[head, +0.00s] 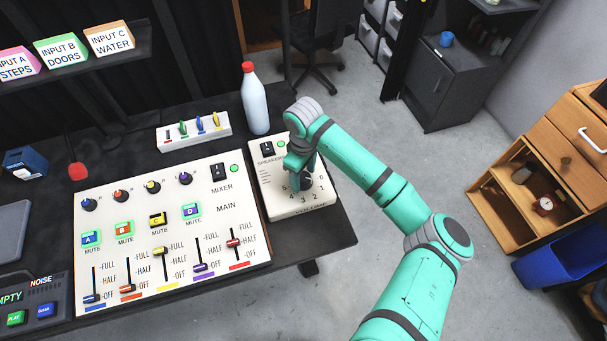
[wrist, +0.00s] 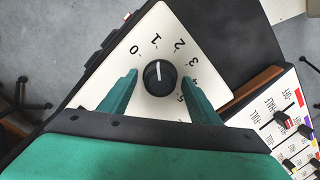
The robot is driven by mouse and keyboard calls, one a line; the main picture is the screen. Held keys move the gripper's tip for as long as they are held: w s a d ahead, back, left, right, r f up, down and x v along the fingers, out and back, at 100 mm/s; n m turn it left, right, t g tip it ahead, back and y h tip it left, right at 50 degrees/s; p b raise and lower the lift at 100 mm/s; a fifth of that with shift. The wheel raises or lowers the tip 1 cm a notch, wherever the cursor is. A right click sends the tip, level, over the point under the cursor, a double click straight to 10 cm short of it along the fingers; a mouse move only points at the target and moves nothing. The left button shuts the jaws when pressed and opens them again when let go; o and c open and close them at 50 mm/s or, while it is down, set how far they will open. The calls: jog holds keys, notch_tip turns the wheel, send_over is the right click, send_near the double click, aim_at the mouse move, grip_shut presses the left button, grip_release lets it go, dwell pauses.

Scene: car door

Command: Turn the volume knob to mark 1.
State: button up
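The black round volume knob (wrist: 160,78) sits on the white speaker panel (wrist: 139,72), and its white pointer line points at or very near mark 1 in the wrist view. Marks 0 to 5 curve around it. My gripper (wrist: 160,77) is open, with one teal finger on each side of the knob. A small gap shows between each finger and the knob. In the head view my gripper (head: 304,180) is over the speaker panel (head: 272,196) and mostly hides the knob. The gap cannot be judged there.
The mixer panel (head: 140,255) with knobs, mute buttons and sliders lies left of the speaker panel. A white bottle with a red cap (head: 255,105) and a white strip with coloured switches (head: 193,132) stand behind. The black table (head: 325,240) ends just right of the speaker panel.

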aim_at(304, 177)
jog(key=shift+r, duration=0.1)
notch_tip(304, 177, up, 11)
jog(key=shift+f, duration=0.2)
dwell(0.5)
dwell(0.5)
